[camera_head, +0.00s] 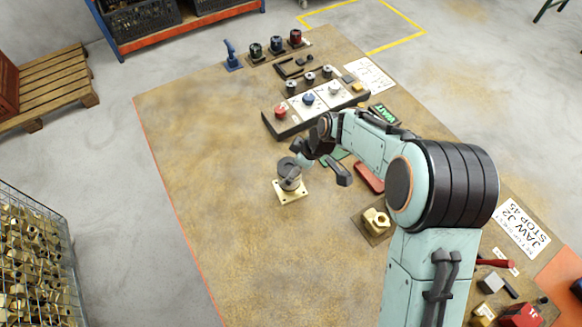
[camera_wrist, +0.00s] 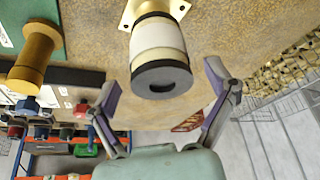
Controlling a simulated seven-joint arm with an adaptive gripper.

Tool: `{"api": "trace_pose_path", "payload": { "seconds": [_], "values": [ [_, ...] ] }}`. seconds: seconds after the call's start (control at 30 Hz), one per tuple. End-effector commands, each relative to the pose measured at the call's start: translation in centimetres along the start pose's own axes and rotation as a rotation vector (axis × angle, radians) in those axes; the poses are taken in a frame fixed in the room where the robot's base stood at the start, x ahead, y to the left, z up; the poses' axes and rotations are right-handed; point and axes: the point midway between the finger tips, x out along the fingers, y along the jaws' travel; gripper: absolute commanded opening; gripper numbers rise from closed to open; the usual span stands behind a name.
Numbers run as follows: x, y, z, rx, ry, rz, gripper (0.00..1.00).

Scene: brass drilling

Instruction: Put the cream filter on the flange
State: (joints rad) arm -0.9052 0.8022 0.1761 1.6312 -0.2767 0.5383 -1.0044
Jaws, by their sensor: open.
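The cream filter (camera_wrist: 157,38), a cream cylinder with a dark grey end cap that has a hole, stands upright on the brass flange (camera_wrist: 182,8). In the head view the flange (camera_head: 290,197) is a square plate lying on the worktable, and the filter (camera_head: 289,181) stands on it, partly hidden by a finger. My gripper (camera_wrist: 163,97) is open and empty. In the wrist view its fingers are spread on either side of the dark cap, apart from it.
A control panel (camera_head: 280,129) with coloured knobs lies behind. A red tray (camera_head: 370,178) and a brass fitting (camera_head: 376,221) on a mat are to the right. Coloured-topped parts (camera_head: 276,45) stand at the back. The table's left part is clear.

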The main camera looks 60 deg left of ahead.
Motion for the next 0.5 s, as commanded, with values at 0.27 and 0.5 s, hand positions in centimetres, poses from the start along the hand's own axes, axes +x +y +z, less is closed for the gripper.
{"api": "trace_pose_path", "payload": {
  "seconds": [0.27,0.5],
  "values": [
    [-6.4,0.1,0.0,0.0,0.002,0.006,0.85],
    [-10.3,0.1,0.0,0.001,0.0,0.003,0.85]
  ]
}}
